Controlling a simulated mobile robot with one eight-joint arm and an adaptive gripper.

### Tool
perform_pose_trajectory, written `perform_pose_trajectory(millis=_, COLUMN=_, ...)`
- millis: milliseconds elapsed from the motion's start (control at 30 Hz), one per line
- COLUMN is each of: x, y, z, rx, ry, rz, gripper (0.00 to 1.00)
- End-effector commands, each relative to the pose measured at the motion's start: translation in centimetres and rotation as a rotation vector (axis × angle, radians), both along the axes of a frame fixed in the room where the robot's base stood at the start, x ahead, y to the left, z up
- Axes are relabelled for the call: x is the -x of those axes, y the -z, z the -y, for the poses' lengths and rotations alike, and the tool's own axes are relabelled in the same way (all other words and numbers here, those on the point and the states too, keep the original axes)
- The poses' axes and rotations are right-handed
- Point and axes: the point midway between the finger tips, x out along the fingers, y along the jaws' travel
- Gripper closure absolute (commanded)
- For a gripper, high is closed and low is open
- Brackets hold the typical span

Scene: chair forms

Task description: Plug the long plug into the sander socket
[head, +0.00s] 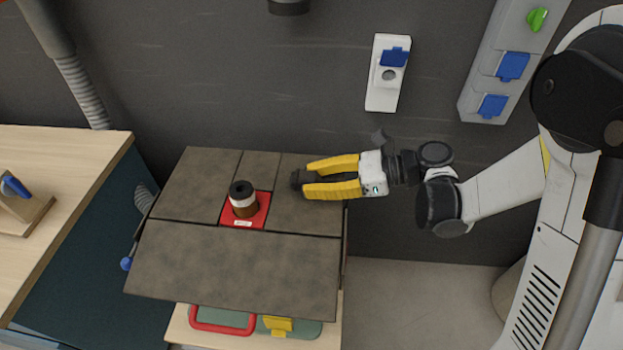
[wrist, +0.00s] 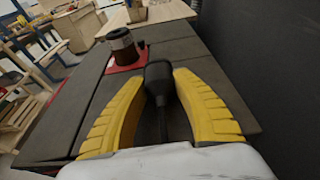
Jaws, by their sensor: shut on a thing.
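My gripper (head: 308,179) is shut on a black plug (head: 296,180), above the right part of the grey-brown table. In the wrist view the plug (wrist: 158,78) sits between the yellow fingertips, its head pointing away, with a black cable running back between the fingers. A white wall socket (head: 388,75) with a raised blue lid and a round face is on the dark wall, above and right of my gripper. A grey wall panel (head: 507,65) further right carries two blue-lidded sockets. I cannot tell which one is the sander socket.
A brown jar with a black lid (head: 243,199) stands on a red plate (head: 258,217) on the table (head: 230,265), left of my gripper. A wooden bench (head: 70,160) is at the left. The wall between table and white socket is clear.

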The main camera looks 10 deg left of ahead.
Motion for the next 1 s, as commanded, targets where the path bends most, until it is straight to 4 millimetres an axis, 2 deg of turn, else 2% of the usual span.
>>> perform_pose_trajectory(millis=600, x=-0.2, y=-2.8, z=2.7, rx=-0.001, ry=0.001, rz=0.000, gripper=1.00)
perform_pose_trajectory(millis=1000, x=-0.3, y=-3.0, z=3.0, rx=-0.001, ry=0.008, rz=-0.004, gripper=1.00)
